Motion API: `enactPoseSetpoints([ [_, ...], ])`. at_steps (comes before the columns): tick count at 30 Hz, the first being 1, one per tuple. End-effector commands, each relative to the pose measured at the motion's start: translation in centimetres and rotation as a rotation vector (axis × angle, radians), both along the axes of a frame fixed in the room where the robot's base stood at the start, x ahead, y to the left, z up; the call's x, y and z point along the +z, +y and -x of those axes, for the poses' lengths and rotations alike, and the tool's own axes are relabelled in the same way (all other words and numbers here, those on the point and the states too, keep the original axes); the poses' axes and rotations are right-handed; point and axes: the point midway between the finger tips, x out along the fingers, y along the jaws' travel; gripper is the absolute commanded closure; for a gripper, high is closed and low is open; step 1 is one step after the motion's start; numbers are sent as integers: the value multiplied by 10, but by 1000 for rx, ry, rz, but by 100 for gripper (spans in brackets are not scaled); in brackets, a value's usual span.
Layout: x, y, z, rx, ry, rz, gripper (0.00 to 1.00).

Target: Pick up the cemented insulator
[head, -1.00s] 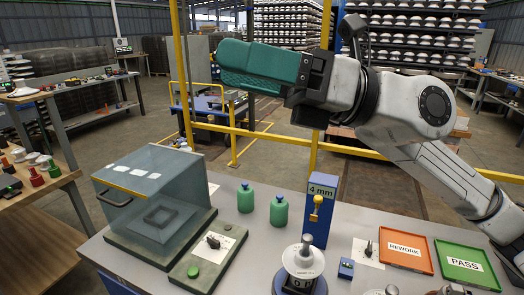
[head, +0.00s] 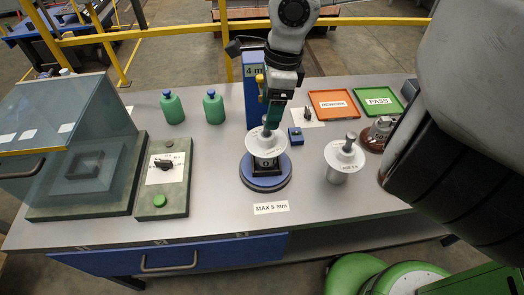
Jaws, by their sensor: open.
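A white insulator (head: 266,149) with a grey metal pin on top stands upright on a round blue stand (head: 268,183) in the middle of the workbench. My gripper (head: 269,119), with green fingers, points down right at the pin of this insulator. It is open; the near finger hides part of the pin, and I cannot tell if the fingers touch it. A second white insulator (head: 344,168) with a pin stands on the bench to the right. Which of them is the cemented one is not marked legibly.
A blue post (head: 252,90) marked 4 mm stands close behind the stand. Orange REWORK (head: 333,104) and green PASS (head: 379,101) trays lie back right. A brown-based piece (head: 374,138) is partly hidden by my arm. A clear-walled box (head: 60,135) and switch panel (head: 162,175) are left.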

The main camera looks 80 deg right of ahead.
Motion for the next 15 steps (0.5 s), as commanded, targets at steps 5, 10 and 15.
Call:
enactPoseSetpoints([
  [5,-15,2,-3,0,-1,-2,28],
  [10,-28,6,-6,3,-3,-5,28],
  [15,-53,10,-10,1,-4,-5,28],
])
